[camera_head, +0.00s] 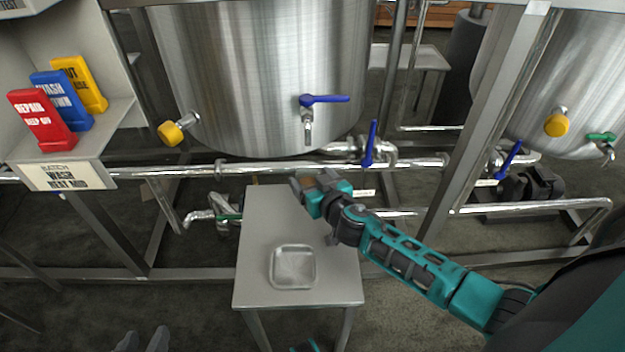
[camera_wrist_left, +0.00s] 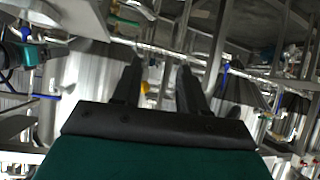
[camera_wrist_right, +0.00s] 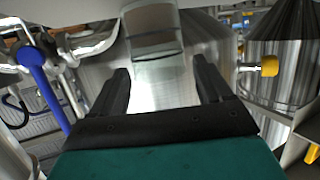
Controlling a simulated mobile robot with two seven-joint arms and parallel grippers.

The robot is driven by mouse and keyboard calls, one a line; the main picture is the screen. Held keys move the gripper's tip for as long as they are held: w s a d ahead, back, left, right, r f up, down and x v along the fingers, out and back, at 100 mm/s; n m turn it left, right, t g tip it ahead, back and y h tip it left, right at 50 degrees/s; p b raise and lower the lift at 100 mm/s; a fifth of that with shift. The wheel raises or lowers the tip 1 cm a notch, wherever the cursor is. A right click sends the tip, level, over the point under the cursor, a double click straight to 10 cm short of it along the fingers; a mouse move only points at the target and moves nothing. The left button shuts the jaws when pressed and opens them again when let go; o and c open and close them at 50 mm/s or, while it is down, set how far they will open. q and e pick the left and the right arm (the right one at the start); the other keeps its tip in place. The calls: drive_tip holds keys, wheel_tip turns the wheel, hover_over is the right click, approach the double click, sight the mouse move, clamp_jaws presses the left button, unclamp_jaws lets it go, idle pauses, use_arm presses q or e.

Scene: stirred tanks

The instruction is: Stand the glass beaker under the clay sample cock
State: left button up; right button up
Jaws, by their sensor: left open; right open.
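A clear glass beaker (camera_wrist_right: 152,45) shows in the right wrist view, just ahead of my right gripper's fingertips. My right gripper (camera_wrist_right: 160,78) is open there. In the head view this gripper (camera_head: 306,183) reaches from the right over the back edge of the small grey table, where the beaker is hard to make out. A sample cock (camera_head: 308,125) with a blue lever is on the middle tank, above and behind that gripper. I cannot read which cock is the clay one. My left gripper (camera_wrist_left: 158,88) is open and empty, away from the table; its tips show low in the head view (camera_head: 142,341).
A shallow square tray (camera_head: 293,267) lies on the small table (camera_head: 252,285). The right tank has a green-handled cock (camera_head: 602,138). Horizontal pipes (camera_head: 240,168) run behind the table. Red, blue and yellow signs (camera_head: 42,118) stand on a shelf at left.

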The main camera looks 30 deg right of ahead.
use_arm(q)
drive_tip(key=shift+r, duration=0.1)
use_arm(e)
drive_tip(key=shift+r, duration=0.1)
drive_tip(key=shift+s+r, duration=0.1)
drive_tip(key=shift+s, duration=0.1)
drive_tip(key=d+p+v, duration=0.1)
drive_tip(key=p+v, duration=0.2)
drive_tip(key=v, duration=0.9)
use_arm(q)
drive_tip(key=shift+s+a+r, duration=0.2)
drive_tip(key=shift+a+r, duration=0.15)
drive_tip(key=shift+r, duration=0.1)
use_arm(e)
drive_tip(key=s+a+n+g+y, duration=0.3)
drive_tip(key=s+a, duration=0.5)
drive_tip(key=a, duration=0.5)
drive_tip(key=shift+s+f+g+y, duration=0.2)
drive_tip(key=shift+f+g+y, duration=0.1)
drive_tip(key=shift+g+y, duration=0.15)
